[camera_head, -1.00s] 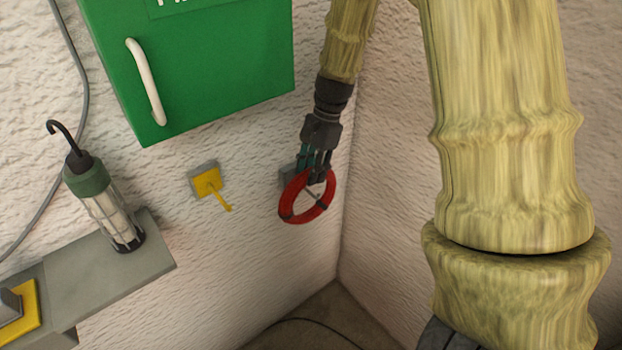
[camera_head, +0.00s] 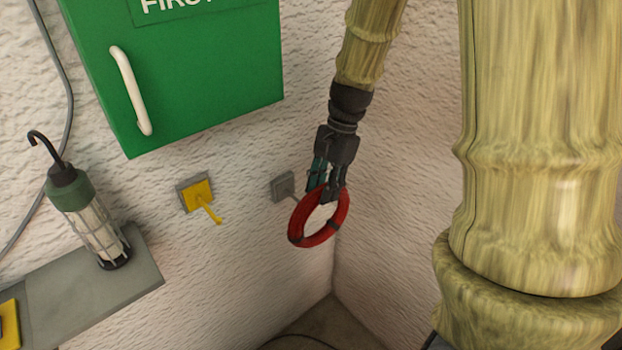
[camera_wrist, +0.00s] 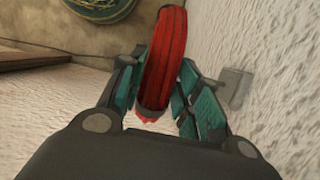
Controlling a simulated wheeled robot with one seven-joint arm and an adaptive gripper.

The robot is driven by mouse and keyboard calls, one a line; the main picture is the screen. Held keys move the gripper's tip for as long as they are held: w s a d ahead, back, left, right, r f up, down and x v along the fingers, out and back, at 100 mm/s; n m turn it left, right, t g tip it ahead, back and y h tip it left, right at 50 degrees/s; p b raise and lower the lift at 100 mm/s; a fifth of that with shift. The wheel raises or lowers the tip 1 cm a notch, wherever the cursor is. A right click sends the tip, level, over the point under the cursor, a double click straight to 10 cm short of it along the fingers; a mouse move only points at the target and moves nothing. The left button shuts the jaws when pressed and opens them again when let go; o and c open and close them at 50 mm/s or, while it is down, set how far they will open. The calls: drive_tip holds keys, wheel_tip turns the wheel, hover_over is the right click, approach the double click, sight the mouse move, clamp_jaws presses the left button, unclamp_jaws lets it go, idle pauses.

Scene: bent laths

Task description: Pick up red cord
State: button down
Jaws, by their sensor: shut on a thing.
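The red cord (camera_head: 296,222) is a coiled ring with dark bands around it. It hangs from my gripper (camera_head: 328,192) in the head view, in front of the white wall near the corner. In the wrist view the cord (camera_wrist: 166,55) stands edge-on between the two fingers of my gripper (camera_wrist: 160,95). The fingers are shut on it. A grey wall plate with a hook (camera_head: 284,187) is just left of the cord, and the plate also shows in the wrist view (camera_wrist: 236,88). The cord appears apart from the plate; the hook's tip is partly hidden by the cord.
A green first-aid cabinet (camera_head: 185,75) with a white handle is on the wall. A yellow hook plate (camera_head: 196,194) is below it. A caged lamp (camera_head: 90,220) stands on a grey shelf (camera_head: 75,300) at left. In the wrist view, a greenish coil (camera_wrist: 98,8) lies on the floor.

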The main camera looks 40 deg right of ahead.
drive_tip(key=s+d+b, duration=0.1)
drive_tip(key=s, duration=1.1)
drive_tip(key=shift+w, duration=0.1)
idle(0.7)
